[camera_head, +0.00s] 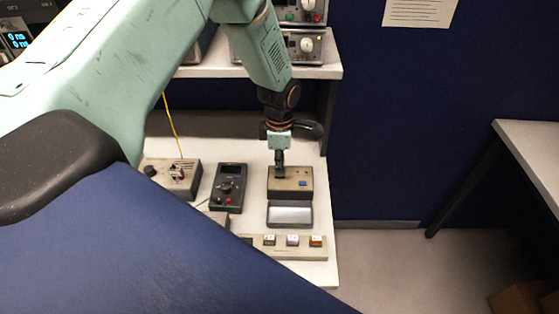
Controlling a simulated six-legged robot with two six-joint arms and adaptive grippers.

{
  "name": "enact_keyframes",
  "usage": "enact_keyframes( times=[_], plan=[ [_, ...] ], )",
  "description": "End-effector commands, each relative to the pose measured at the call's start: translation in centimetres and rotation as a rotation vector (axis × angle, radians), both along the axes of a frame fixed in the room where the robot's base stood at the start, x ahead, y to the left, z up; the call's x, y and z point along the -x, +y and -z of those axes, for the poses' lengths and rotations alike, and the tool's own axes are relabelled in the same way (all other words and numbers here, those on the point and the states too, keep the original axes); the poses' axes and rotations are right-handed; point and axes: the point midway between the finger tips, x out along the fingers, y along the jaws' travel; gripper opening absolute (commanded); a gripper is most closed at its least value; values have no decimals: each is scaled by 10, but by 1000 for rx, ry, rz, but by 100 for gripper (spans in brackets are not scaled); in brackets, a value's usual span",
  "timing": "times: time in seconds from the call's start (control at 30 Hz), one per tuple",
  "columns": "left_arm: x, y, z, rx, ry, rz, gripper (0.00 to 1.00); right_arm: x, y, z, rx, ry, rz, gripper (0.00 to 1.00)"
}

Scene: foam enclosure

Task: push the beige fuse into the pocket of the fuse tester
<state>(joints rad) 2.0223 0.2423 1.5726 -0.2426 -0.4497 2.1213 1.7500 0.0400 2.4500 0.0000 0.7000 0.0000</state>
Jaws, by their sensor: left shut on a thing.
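The fuse tester (305,174) looks to be the beige-topped box on the right part of the white bench, with a blue button on top and a grey sloping front. My left gripper (280,174) points straight down over the left part of its top. The gripper is shut, on what appears to be the beige fuse, but the fuse is too small and too covered by the fingers to make out. The pocket is hidden under the fingertips, so I cannot tell whether the fuse is inside it. My right gripper is not in view.
A dark handheld meter (229,187) and a beige box with a knob (172,178) stand left of the tester. A shelf (316,72) with instruments overhangs behind. My blue body covers the lower left.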

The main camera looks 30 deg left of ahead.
Motion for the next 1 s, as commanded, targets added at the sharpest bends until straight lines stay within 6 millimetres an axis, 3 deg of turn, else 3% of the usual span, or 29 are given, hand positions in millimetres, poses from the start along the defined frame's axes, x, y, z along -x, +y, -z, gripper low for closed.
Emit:
enact_keyframes(
  times=[0.97,1.0],
  plan=[
    [0,0,22,0,1,1,0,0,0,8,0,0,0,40],
    [0,0,21,0,0,1,15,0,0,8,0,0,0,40]
  ],
)
